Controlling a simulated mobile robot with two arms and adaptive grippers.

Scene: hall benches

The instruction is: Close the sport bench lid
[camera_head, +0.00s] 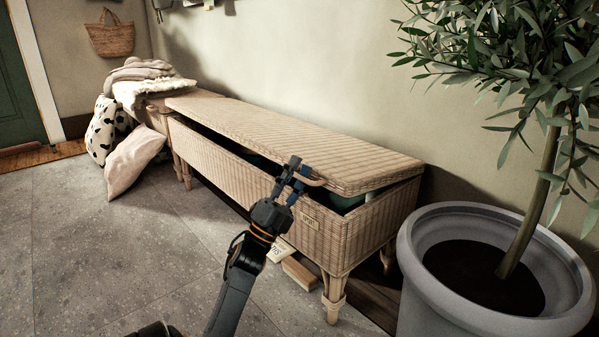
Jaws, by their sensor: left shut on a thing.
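The sport bench (325,237) is a long wicker box bench against the wall, with a small label plate (309,220) on its front. Its wicker lid (300,140) is slightly raised, leaving a dark gap along the front and right end. Something dark teal (347,201) shows inside through the gap. My left gripper (297,178) is at the lid's front edge near the right end, shut on what looks like the curved handle (311,181) of the lid. The fingers partly hide the handle. My right gripper is not in view.
A potted tree in a large grey pot (420,270) stands close on the right. Another bench with folded blankets (150,85) is at the left, with cushions (135,160) on the floor. The left floor is clear.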

